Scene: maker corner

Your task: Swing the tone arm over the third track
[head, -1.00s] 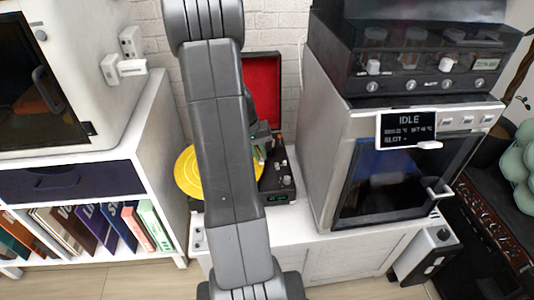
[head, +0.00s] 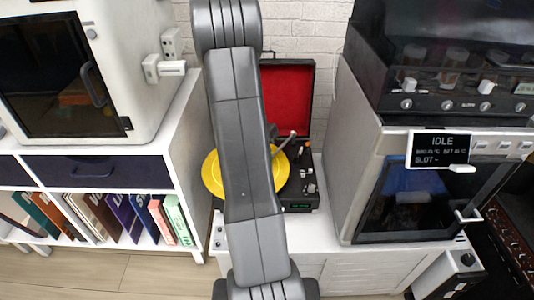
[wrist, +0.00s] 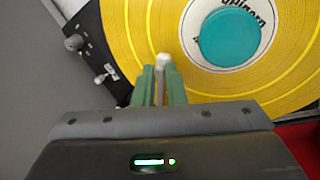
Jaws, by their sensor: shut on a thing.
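The yellow record (head: 211,174) lies on the black turntable (head: 301,196), whose red-lined lid (head: 288,92) stands open. The record also fills much of the wrist view (wrist: 128,30), with pale rings and a teal centre label (wrist: 237,37). My gripper (wrist: 161,75) has its green fingers shut on the slim grey tone arm (wrist: 160,88). The tone arm's round white end (wrist: 163,59) shows just past the fingertips, over the record outside the label. In the head view part of the tone arm (head: 285,143) shows; my arm hides the gripper and much of the record.
A white oven-like machine (head: 345,180) with an IDLE display stands close on the right. A white shelf with books (head: 185,200) and an enclosed white machine (head: 140,60) are on the left. A brick wall is behind.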

